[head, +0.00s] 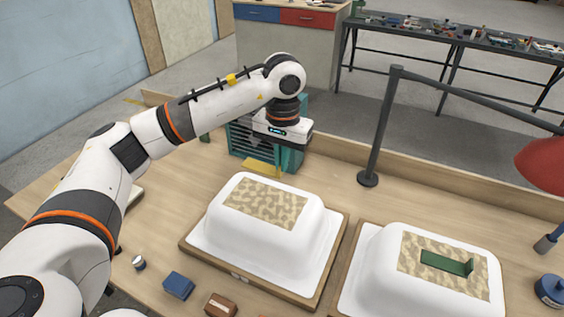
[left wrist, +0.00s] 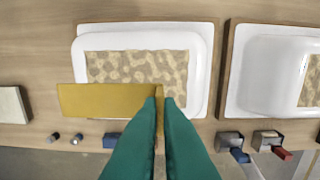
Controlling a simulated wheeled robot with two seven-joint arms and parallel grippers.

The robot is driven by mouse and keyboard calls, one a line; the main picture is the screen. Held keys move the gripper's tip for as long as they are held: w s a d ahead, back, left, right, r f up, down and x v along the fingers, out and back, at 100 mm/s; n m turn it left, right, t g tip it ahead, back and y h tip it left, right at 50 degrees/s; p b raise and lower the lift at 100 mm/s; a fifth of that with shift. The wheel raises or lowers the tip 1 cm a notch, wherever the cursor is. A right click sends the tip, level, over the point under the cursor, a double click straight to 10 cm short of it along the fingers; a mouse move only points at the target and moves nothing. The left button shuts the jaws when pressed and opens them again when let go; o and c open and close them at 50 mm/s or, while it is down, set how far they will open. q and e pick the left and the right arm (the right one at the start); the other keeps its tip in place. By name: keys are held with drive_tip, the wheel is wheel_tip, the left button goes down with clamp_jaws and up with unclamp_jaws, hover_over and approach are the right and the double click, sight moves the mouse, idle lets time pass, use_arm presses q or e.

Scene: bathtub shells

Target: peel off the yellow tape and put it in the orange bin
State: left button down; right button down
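My left gripper (head: 281,160) hangs high beyond the left white tub shell (head: 308,246) in the head view. In the left wrist view its teal fingers (left wrist: 160,100) are closed on a narrow upright tab of the yellow tape (left wrist: 105,99). The flat yellow strip extends left from the fingers and shows in the head view too (head: 262,167), clear of the shell. The left shell's top shows a bare mottled tan patch (head: 265,203). The right shell (head: 385,284) carries a green tape (head: 440,262) with a raised end. No orange bin and no right gripper are in view.
A teal slatted box (head: 248,143) stands behind the gripper. A blue block (head: 178,285) and a brown block (head: 221,305) lie near the front edge.

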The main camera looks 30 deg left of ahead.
use_arm(q)
drive_tip(key=shift+r+p, duration=1.8)
drive_tip(key=shift+r, duration=1.9)
drive_tip(key=shift+f, duration=0.15)
